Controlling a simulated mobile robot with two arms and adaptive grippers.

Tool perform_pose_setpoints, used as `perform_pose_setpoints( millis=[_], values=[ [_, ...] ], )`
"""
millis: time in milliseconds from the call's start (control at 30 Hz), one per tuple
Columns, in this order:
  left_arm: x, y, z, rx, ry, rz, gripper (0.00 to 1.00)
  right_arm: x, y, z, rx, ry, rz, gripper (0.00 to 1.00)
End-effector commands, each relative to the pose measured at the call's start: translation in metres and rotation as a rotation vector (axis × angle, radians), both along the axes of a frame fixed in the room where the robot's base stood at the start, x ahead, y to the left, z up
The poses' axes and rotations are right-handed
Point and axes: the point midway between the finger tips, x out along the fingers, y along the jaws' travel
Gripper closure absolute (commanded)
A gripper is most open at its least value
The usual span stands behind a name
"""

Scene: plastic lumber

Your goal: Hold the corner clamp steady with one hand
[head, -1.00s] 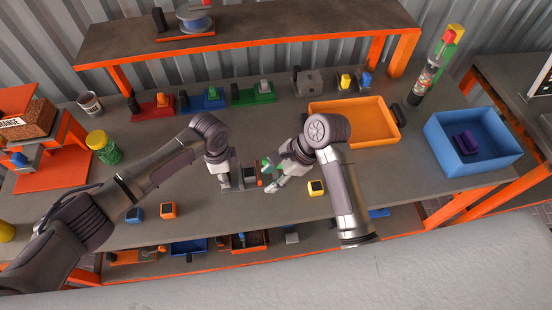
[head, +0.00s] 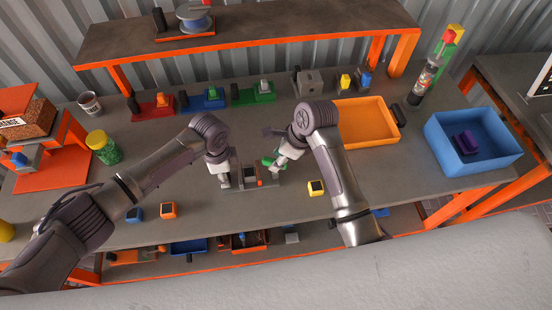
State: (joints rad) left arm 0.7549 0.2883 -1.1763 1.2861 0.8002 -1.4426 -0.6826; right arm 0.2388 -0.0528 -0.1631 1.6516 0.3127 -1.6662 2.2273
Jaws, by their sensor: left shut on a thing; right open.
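The corner clamp (head: 249,174) is a small grey fixture with a dark upright block and a small orange-red part, low on the middle of the bench. My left gripper (head: 225,180) is shut on the clamp at its left side. My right gripper (head: 277,162) is open just right of and behind the clamp. Green shows at its fingers, and I cannot tell whether this is a separate piece. The fingers partly hide the clamp's right end.
A yellow block (head: 316,187) lies right of the clamp; an orange block (head: 168,210) and a blue block (head: 134,214) lie front left. An orange tray (head: 376,139) and a blue bin (head: 437,132) stand right. Red, blue and green fixtures (head: 251,97) line the back.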

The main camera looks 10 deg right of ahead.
Motion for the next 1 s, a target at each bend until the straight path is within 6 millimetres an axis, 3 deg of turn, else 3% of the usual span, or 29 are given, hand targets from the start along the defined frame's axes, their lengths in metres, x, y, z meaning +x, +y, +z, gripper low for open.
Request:
perform_pose_setpoints(
  millis=[200, 467, 733, 1000],
  values=[
    [-0.001, 0.001, -0.001, 0.002, 0.003, -0.001, 1.00, 0.003, 0.006, -0.015, 0.000, 0.000, 0.001, 0.56],
    [-0.001, 0.001, -0.001, 0.002, 0.004, -0.001, 1.00, 0.003, 0.006, -0.016, 0.000, -0.002, 0.001, 0.56],
    [-0.001, 0.001, -0.001, 0.002, 0.004, -0.001, 1.00, 0.003, 0.006, -0.016, 0.000, -0.002, 0.001, 0.98],
    [-0.001, 0.001, -0.001, 0.003, 0.004, 0.000, 1.00, 0.003, 0.006, -0.016, 0.001, -0.001, 0.007, 1.00]
  ],
)
